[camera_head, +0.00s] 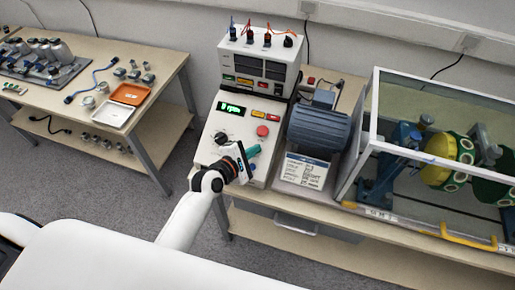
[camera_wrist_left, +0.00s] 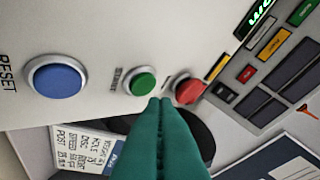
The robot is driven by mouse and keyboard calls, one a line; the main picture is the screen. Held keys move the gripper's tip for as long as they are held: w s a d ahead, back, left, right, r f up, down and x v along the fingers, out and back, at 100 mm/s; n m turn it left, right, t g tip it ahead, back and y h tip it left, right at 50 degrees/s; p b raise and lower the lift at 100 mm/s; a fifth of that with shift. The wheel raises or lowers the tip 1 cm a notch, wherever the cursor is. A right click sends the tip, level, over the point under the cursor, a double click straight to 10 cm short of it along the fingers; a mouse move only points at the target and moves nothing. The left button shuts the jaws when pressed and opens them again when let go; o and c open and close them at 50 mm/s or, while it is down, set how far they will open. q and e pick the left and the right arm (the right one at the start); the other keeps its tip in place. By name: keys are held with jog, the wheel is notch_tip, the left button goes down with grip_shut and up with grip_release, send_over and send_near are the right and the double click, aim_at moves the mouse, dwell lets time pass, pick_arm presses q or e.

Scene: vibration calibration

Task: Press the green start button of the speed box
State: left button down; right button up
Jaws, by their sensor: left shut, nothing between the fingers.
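The speed box (camera_head: 205,145) is a pale sloped panel on the bench, with a lit green display (camera_head: 230,108) reading 0 rpm. My left gripper (camera_head: 255,150) is over its lower right part. In the left wrist view the green start button (camera_wrist_left: 140,82) sits between a blue button (camera_wrist_left: 56,78) marked RESET and a red button (camera_wrist_left: 188,90). The teal fingers (camera_wrist_left: 161,101) are shut and empty, their tips just below and right of the green button in the picture. I cannot tell whether they touch the panel. In the head view my gripper hides the green button; the right gripper does not show.
A blue motor (camera_head: 319,130) stands right of the speed box, and a framed clear enclosure (camera_head: 375,110) stands beyond it. An instrument with plugged leads (camera_head: 262,65) is behind. A side table (camera_head: 150,70) with trays is at left, with floor between.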

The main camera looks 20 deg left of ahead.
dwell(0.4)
pick_arm(q)
jog(key=shift+f, duration=0.2)
jog(key=shift+w+f, duration=0.2)
jog(key=shift+w+f+b, duration=0.15)
jog(key=shift+f+b, duration=0.15)
jog(key=shift+f, duration=0.1)
dwell(0.9)
jog(key=shift+r, duration=0.1)
jog(key=shift+s+r+p, duration=0.4)
jog(key=shift+r+p, duration=0.25)
jog(key=shift+p, duration=0.35)
jog(key=shift+r, duration=0.1)
